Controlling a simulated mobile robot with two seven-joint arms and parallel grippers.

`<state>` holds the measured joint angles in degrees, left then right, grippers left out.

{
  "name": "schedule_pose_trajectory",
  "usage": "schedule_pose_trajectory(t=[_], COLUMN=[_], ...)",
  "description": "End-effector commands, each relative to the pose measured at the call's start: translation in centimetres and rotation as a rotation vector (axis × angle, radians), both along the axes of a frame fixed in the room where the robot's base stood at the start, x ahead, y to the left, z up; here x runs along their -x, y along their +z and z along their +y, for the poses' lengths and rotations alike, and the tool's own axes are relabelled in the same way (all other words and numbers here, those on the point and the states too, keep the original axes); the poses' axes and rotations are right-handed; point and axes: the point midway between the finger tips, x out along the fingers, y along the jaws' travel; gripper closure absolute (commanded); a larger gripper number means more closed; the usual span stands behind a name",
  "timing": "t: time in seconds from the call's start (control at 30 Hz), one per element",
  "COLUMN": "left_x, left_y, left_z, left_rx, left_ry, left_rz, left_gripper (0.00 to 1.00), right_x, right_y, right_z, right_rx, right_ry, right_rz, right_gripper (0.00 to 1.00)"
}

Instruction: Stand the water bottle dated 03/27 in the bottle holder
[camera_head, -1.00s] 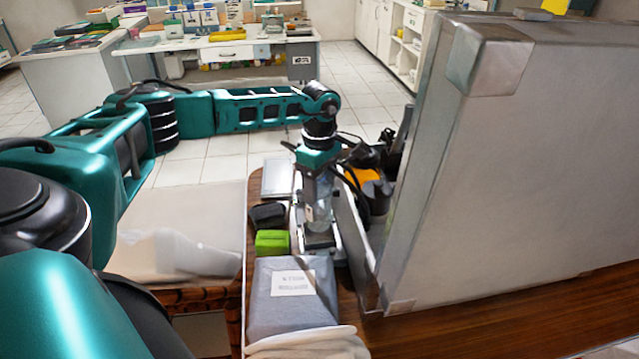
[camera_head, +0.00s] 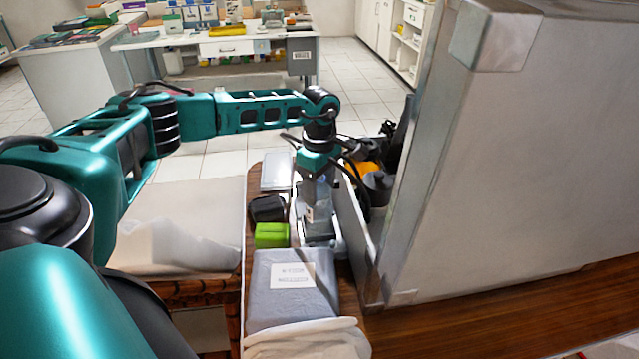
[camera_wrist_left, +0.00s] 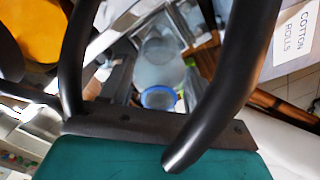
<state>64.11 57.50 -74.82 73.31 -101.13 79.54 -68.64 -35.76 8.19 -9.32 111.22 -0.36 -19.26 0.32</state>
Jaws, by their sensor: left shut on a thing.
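My left gripper (camera_head: 316,200) points down over the narrow part of the table, beside the large grey case. It is shut on a clear bottle (camera_wrist_left: 160,70), whose blue-ringed cap end faces the camera in the left wrist view. In the head view the bottle is mostly hidden by the gripper, and I cannot read a date on it. A metal frame (camera_head: 334,240) that looks like the bottle holder is around and below the gripper. I cannot tell whether the bottle is inside it or touching it. My right gripper is not in view.
The large grey case (camera_head: 490,170) stands close on the right. A green box (camera_head: 271,235), a black item (camera_head: 267,208) and a grey pack labelled cotton rolls (camera_head: 290,300) lie left and in front. An orange and black item (camera_head: 365,175) is behind, beside the case.

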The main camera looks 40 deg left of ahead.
Motion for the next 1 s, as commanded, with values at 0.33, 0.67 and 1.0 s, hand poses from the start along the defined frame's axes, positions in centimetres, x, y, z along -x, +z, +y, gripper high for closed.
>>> schedule_pose_trajectory(t=[0.33, 0.67, 1.0], left_x=[-0.1, -0.1, 0.0], left_y=[-0.5, -1.2, -2.4], left_z=[0.0, 0.0, 0.0], left_rx=[0.001, 0.001, 0.000], left_ry=[0.000, 0.001, 0.001], left_rz=[-0.002, -0.002, -0.002], left_gripper=[1.00, 1.00, 1.00], right_x=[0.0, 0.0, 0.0], right_y=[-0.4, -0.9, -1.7], right_z=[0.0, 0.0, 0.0], right_rx=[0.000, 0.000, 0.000], right_ry=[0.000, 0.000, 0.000], right_rz=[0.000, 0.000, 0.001], right_gripper=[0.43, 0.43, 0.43])
